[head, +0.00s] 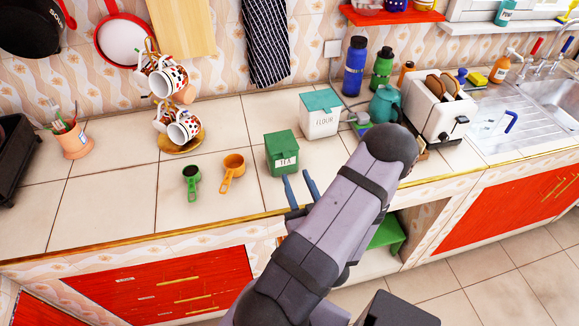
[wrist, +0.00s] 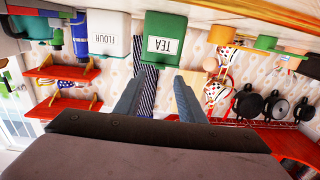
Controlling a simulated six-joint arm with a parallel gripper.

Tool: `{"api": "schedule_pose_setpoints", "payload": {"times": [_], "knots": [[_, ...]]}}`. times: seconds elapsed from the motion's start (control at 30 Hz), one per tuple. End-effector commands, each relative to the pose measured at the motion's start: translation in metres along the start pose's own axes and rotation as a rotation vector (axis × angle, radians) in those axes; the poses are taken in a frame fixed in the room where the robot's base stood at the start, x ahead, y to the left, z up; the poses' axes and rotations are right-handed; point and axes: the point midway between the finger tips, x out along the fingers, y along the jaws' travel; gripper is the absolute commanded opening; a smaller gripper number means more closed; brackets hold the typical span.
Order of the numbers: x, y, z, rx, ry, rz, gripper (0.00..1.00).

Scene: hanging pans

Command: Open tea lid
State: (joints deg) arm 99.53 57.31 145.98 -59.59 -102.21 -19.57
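The green tea canister (head: 283,160) stands on the counter with a white TEA label on its front. Its green lid (head: 281,139) looks closed on top. In the wrist view, which is upside down, the canister (wrist: 166,22) is at top centre, beyond the fingertips. My gripper (head: 299,180) is in front of the canister near the counter's front edge, below the lid's height. Its two fingers are spread with nothing between them, and they appear apart from the canister. In the wrist view my gripper (wrist: 158,75) is also open.
A white flour canister (head: 320,121) with a teal lid stands right of the tea canister. An orange scoop (head: 232,170) and a green scoop (head: 191,182) lie to its left. A mug tree (head: 177,125) stands farther left. A toaster (head: 432,112) and bottles are right.

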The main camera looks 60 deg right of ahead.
Motion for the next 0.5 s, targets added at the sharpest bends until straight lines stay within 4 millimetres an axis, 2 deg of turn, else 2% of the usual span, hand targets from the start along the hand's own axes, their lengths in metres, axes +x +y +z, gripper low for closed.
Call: {"api": "schedule_pose_setpoints", "payload": {"times": [0.27, 0.5], "knots": [[0.005, -0.001, -0.002, -0.008, 0.001, -0.006, 0.36], [0.025, -0.002, -0.004, -0.008, 0.003, -0.008, 0.36]]}}
